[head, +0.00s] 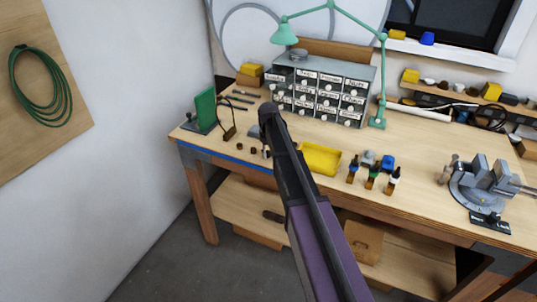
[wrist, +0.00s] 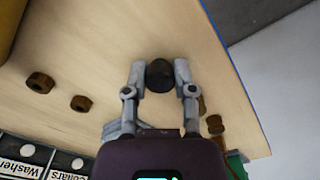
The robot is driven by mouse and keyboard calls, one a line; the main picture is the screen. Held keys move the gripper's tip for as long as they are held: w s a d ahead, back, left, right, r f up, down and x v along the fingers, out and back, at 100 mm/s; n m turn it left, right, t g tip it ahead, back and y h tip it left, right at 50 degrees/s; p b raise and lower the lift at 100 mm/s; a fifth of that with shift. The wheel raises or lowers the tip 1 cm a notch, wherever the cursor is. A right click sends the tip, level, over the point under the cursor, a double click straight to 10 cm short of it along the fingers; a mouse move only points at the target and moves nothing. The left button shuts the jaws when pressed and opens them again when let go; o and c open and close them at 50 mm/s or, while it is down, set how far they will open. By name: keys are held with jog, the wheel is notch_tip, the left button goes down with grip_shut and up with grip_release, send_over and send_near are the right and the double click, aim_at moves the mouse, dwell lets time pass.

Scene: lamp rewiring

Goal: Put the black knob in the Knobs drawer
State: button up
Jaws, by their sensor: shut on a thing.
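The black knob (wrist: 160,75) sits between the two grey fingertips of my gripper (wrist: 160,72) in the wrist view. My gripper is shut on it, with a finger against each side. The wooden bench top (wrist: 95,60) lies beneath; I cannot tell whether the knob touches it. In the head view my arm hides the knob and most of the gripper. The grey drawer cabinet (head: 318,85) stands at the back of the bench with rows of labelled drawers. Its labels are too small there to pick out Knobs. The wrist view shows two upside-down labels, Washers and Collars.
Brown knobs (wrist: 40,82) lie on the bench beside my gripper. A yellow tray (head: 321,158), small dropper bottles (head: 372,176) and a vise (head: 490,180) stand to the right. A green lamp (head: 380,80) arches over the cabinet. A green panel (head: 205,108) stands at left.

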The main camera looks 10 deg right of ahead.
aim_at(268, 152)
jog(key=shift+r, duration=0.1)
notch_tip(268, 152, up, 3)
jog(key=p, duration=0.3)
jog(key=shift+r+p, duration=0.15)
jog(key=shift+p, duration=0.15)
jog(key=s+r+p, duration=0.1)
jog(key=s, duration=1.5)
jog(key=shift+r, duration=0.25)
